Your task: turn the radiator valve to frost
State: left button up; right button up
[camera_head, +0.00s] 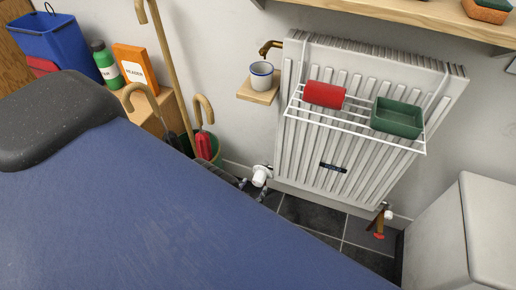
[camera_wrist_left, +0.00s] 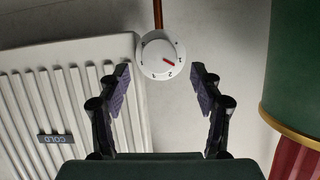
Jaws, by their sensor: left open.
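The white radiator valve (camera_head: 261,175) sits low at the left end of the ribbed radiator (camera_head: 312,160). In the left wrist view the valve dial (camera_wrist_left: 160,56) faces me, with a red pointer line and small numerals; a 2 is near its lower edge, the others are hard to read. My left gripper (camera_wrist_left: 160,78) is open, its two dark fingers apart either side of the dial and a little below it, not touching it. In the head view its fingertips (camera_head: 254,185) show beside the valve. My right gripper is not in view.
A wire rack (camera_head: 350,126) on the radiator holds a red roll (camera_head: 324,94) and a green tray (camera_head: 397,118). A mug (camera_head: 261,75) stands on a small shelf. Canes stand in a green bin (camera_head: 217,148) left of the valve. A white cabinet (camera_head: 450,240) is right.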

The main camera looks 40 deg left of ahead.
aim_at(257, 183)
pick_arm(q)
jog(key=b+x, duration=0.2)
jog(key=x, duration=0.1)
jog(key=shift+w+a+f, duration=0.1)
jog(key=shift+w+f, duration=0.2)
jog(key=shift+f, duration=0.05)
jog(key=shift+b+x, duration=0.55)
jog(key=shift+x, duration=0.3)
jog(key=shift+r, duration=0.2)
jog(key=c, duration=1.1)
jog(key=shift+n+t+h, duration=0.3)
jog(key=shift+n+h, duration=0.6)
jog(key=shift+n, duration=0.5)
jog(key=shift+c, duration=0.2)
jog(key=o, duration=1.1)
jog(key=shift+o, duration=0.2)
